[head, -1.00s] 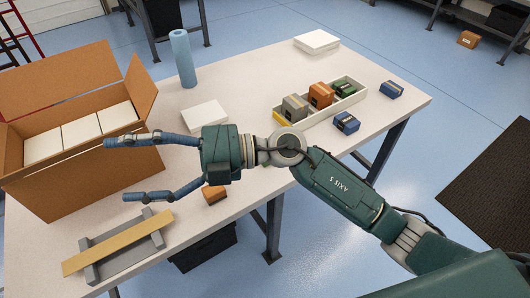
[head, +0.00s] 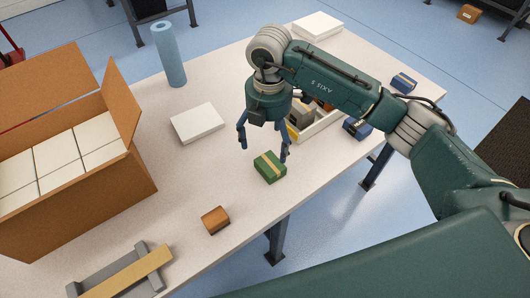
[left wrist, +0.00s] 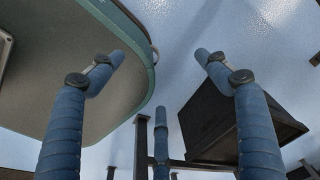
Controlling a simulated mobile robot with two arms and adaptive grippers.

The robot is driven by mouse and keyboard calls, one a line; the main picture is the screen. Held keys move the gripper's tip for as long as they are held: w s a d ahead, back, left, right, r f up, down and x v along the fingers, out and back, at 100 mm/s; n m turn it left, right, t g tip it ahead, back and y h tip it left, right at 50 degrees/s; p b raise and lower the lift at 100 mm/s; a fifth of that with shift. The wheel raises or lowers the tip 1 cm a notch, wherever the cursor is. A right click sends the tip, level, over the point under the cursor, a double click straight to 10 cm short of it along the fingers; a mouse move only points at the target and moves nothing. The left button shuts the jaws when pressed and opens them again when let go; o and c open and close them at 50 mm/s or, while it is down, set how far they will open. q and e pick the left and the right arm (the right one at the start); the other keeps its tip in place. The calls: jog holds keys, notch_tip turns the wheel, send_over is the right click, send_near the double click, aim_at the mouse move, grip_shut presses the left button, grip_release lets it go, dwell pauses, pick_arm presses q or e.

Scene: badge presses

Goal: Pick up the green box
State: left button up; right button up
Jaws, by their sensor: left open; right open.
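A green box (head: 270,167) with a tan band lies on the white table (head: 330,180), near its front edge. My right gripper (head: 264,143) points down just behind it, open, with one finger left of the box and the other by its back right edge. I cannot tell whether that finger touches it. Nothing shows between the fingers. My left gripper (left wrist: 160,57) is open and empty in the left wrist view, away from the tabletop objects, and is not in the head view.
An orange-brown block (head: 215,220), a white slab (head: 198,123), a blue roll (head: 169,55) and a large carton (head: 95,215) stand left. The tray (head: 318,128) at right is partly hidden by my arm; blue boxes (head: 403,82) lie beside it. A dark crate (left wrist: 225,125) shows below.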

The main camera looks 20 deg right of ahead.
send_over(270, 164)
notch_tip(270, 164, down, 4)
jog(key=shift+s+a+f+p, duration=0.1)
jog(key=shift+p, duration=0.3)
jog(key=shift+f, duration=0.25)
notch_tip(270, 164, down, 4)
jog(key=shift+f+p, duration=0.2)
jog(key=shift+p, duration=0.75)
jog(key=shift+f, duration=0.35)
jog(key=shift+c, duration=0.6)
jog(key=c, duration=1.2)
pick_arm(q)
jog(key=shift+g, duration=0.3)
jog(key=s, duration=0.1)
jog(key=s+r, duration=0.1)
jog(key=s, duration=0.1)
jog(key=s+r, duration=0.1)
jog(key=s, duration=0.1)
jog(key=shift+s+a+r, duration=0.1)
jog(key=shift+s+r, duration=0.05)
jog(key=shift+r, duration=0.1)
pick_arm(e)
jog(key=shift+c, duration=0.5)
